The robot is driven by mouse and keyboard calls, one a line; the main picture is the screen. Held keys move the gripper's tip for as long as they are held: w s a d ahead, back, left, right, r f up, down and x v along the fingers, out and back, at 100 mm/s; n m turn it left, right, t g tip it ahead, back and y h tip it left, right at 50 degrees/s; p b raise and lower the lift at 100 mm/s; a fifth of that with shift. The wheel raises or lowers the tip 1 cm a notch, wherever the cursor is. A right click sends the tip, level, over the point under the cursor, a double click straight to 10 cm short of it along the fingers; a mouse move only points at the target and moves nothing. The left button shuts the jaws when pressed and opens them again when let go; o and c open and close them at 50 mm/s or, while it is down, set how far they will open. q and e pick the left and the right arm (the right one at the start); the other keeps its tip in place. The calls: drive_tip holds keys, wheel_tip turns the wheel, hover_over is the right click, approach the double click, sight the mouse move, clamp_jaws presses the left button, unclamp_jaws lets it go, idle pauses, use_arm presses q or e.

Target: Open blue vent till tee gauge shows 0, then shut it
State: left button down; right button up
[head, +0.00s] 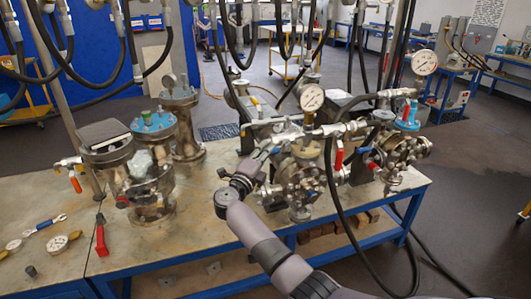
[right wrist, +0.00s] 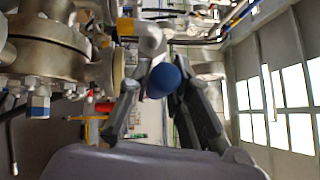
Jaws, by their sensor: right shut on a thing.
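My right gripper (head: 268,154) reaches in from the bottom right to the middle vessel's pipework. In the right wrist view my right gripper (right wrist: 156,88) has its two fingers on either side of a blue rounded handle (right wrist: 164,77), which I take to be the blue vent, and is shut on it. In the head view the handle is mostly hidden by the fingers. A round white gauge (head: 311,97) stands above the middle vessel's fittings. Another white gauge (head: 424,62) stands farther right. The needles are too small to read, and I cannot tell which is the tee gauge. My left gripper is not in view.
Red valve handles (head: 339,160) and a black hose (head: 334,205) are close to my right arm. Flanged vessels (head: 146,190) stand left on the bench (head: 200,235).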

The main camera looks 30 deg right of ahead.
clamp_jaws()
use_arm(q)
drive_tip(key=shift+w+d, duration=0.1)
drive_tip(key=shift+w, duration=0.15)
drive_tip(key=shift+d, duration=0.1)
use_arm(e)
drive_tip(key=shift+f, duration=0.1)
